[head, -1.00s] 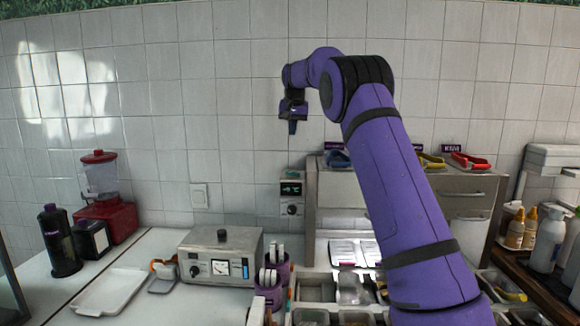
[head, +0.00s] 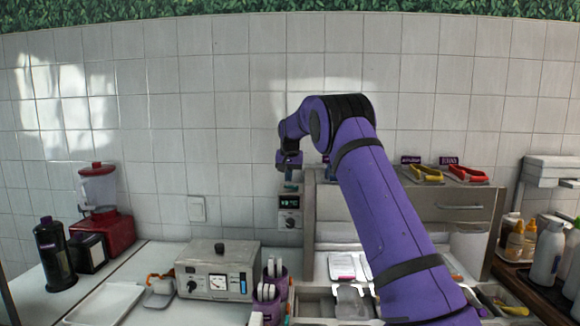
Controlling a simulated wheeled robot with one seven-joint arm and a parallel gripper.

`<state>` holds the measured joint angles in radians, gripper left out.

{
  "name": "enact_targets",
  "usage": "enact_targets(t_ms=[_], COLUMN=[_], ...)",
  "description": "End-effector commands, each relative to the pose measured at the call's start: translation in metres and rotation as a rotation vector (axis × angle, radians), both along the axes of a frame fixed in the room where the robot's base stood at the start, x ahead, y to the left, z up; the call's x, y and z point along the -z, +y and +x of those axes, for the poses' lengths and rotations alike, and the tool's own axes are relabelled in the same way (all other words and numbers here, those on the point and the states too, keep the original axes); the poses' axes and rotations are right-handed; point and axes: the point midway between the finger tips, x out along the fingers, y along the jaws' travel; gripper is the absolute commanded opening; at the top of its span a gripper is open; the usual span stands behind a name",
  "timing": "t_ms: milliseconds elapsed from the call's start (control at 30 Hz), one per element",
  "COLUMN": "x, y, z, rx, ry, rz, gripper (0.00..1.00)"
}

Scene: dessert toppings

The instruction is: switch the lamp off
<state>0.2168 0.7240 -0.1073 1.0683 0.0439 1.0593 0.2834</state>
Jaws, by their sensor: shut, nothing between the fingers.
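My gripper (head: 289,176) points down in front of the tiled wall, just above a small grey wall control box. It looks shut and holds nothing. The control box (head: 289,212) has a dark display with green digits and a round dark knob below it. My gripper seems close to its top edge; I cannot tell if it touches. A white wall switch (head: 198,209) is to the left, clear of my gripper. No lamp can be picked out for sure; a pale, lit space shows under the steel cabinet (head: 465,205), partly hidden by my arm.
A grey box with a dial and a black knob (head: 217,268) stands on the counter below. A purple holder (head: 270,296) is beside it. A red blender (head: 101,210) and dark bottle (head: 55,255) stand left. Yellow tongs (head: 425,173) and red tongs (head: 467,173) lie on the cabinet.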

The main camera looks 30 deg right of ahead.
Motion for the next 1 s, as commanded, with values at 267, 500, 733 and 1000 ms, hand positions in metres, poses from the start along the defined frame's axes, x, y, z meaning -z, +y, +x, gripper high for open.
enact_targets(t_ms=[267,500,733,1000], x=[0.011,0.011,0.02,0.025], y=[0.002,0.001,0.007,0.01], z=[0.001,0.001,0.004,0.007], rx=[0.0,0.0,-0.004,-0.001], ry=[0.0,0.001,0.06,0.133], rz=[0.0,-0.001,-0.087,-0.193], gripper=[0.0,0.0,0.0,0.0])
